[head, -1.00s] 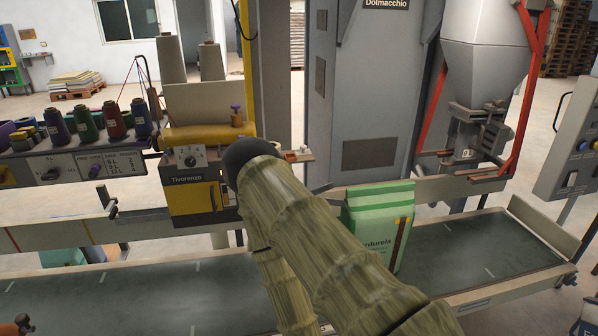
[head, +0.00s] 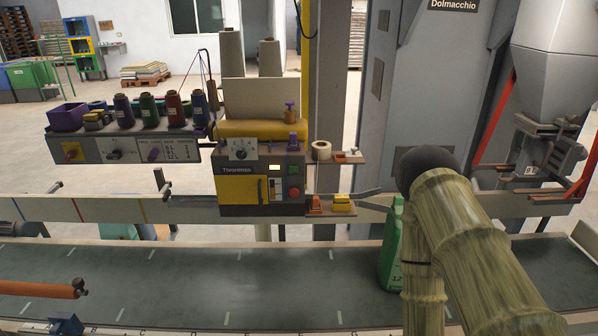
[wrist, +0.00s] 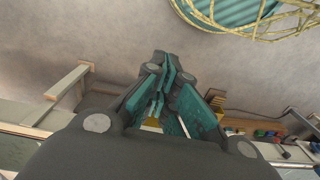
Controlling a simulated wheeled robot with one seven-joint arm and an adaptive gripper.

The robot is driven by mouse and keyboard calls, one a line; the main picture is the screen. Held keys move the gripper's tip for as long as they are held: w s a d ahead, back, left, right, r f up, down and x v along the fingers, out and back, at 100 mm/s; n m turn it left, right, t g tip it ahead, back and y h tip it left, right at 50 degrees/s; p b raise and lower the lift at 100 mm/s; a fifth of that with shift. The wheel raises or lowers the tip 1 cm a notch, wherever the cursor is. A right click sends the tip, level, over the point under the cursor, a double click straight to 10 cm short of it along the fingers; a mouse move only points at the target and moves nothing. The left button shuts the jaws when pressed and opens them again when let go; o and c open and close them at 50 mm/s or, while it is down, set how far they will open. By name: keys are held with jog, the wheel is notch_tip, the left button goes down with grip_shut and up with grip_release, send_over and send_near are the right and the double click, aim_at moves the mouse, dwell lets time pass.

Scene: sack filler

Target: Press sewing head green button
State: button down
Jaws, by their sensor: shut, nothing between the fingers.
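The sewing head (head: 262,180) is a dark box with a yellow door, a dial and a small lit display, in the middle of the head view. Its green button (head: 294,170) is on the right of the front panel, just above a red button (head: 294,193); both are in clear sight. My gripper (wrist: 160,103) shows in the wrist view with teal-padded fingers, shut and empty. In the head view my arm is to the right of the sewing head, apart from it in the picture, and the gripper is not visible. The green button cannot be made out in the wrist view.
A conveyor belt (head: 180,278) runs along the front. A green sack (head: 391,255) stands on it, partly behind my arm. Thread spools (head: 150,110) stand left of the sewing head. A small shelf with orange and yellow pieces (head: 330,204) juts out right of it.

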aim_at(294, 170)
jog(key=w+a+m+t+y+b, duration=0.1)
jog(key=w+a+t+y+b, duration=0.15)
jog(key=w+a, duration=0.5)
jog(key=w+a+m+t+y+b, duration=0.1)
jog(key=w+a+t+b, duration=0.2)
jog(key=w, duration=0.7)
jog(key=w+a+r+m+t+y+b, duration=0.1)
jog(key=w+a+r+t+y, duration=0.1)
jog(key=w+a+r, duration=0.4)
jog(key=w+a+r+m+t+y+b, duration=0.1)
jog(key=w+a+r+t, duration=0.15)
jog(key=w, duration=0.55)
jog(key=w+a+r+m+t+y+b, duration=0.4)
jog(key=w+r, duration=0.5)
jog(key=r, duration=0.6)
jog(key=w+r+t+y+b, duration=0.1)
jog(key=w+r+t, duration=0.1)
jog(key=r, duration=0.8)
jog(key=w+r+m+t+y, duration=0.1)
jog(key=w+r+t+y, duration=0.1)
jog(key=r, duration=0.8)
jog(key=shift+w+a+r+t+b, duration=0.25)
jog(key=shift+w+r+t+b, duration=0.2)
jog(key=shift+t, duration=0.75)
jog(key=shift+w, duration=4.4)
